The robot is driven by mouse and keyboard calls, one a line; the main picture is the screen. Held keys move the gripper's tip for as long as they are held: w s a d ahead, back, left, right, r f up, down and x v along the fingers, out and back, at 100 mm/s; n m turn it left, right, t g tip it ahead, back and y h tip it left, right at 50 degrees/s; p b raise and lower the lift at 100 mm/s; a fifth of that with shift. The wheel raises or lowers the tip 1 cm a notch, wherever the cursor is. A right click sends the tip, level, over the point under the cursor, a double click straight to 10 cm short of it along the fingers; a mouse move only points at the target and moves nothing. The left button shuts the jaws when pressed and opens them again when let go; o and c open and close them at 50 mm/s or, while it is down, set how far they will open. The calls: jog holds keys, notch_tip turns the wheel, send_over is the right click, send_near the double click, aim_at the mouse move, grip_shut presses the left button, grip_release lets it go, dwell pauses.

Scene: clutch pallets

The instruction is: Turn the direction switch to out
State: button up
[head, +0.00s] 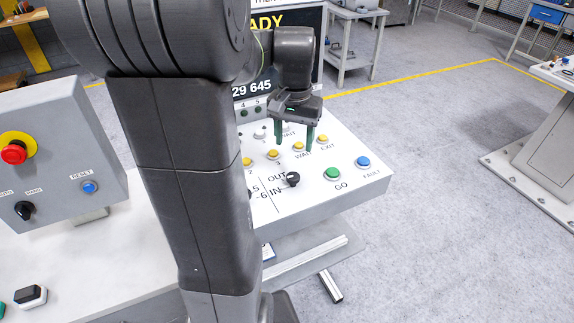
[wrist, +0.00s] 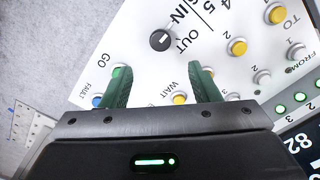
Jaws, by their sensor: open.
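The direction switch (head: 292,179) is a black rotary knob on the sloping white panel, beside the OUT and IN labels. In the wrist view the switch (wrist: 163,40) shows a pale pointer mark; I cannot tell for sure which label it points to. My gripper (head: 295,138) is open and empty, with green fingers pointing down over the yellow buttons, beyond the switch in the head view. In the wrist view my gripper (wrist: 158,73) has its fingers apart, with the switch ahead of the gap and not between them.
A green GO button (head: 332,174) and a blue FAULT button (head: 363,162) sit right of the switch. Yellow buttons (head: 298,147) lie under the gripper. My arm hides the panel's left part. A grey box with a red emergency stop (head: 14,154) stands at left.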

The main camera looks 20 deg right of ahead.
aim_at(293, 175)
notch_tip(293, 175, down, 11)
jog(key=shift+f+p, duration=0.2)
jog(key=shift+p, duration=0.2)
jog(key=c, duration=1)
jog(key=shift+m, duration=0.3)
jog(key=m+b, duration=0.1)
jog(key=m, duration=1)
jog(key=shift+w+b, duration=0.1)
jog(key=shift+b, duration=0.3)
jog(key=shift+r, duration=0.1)
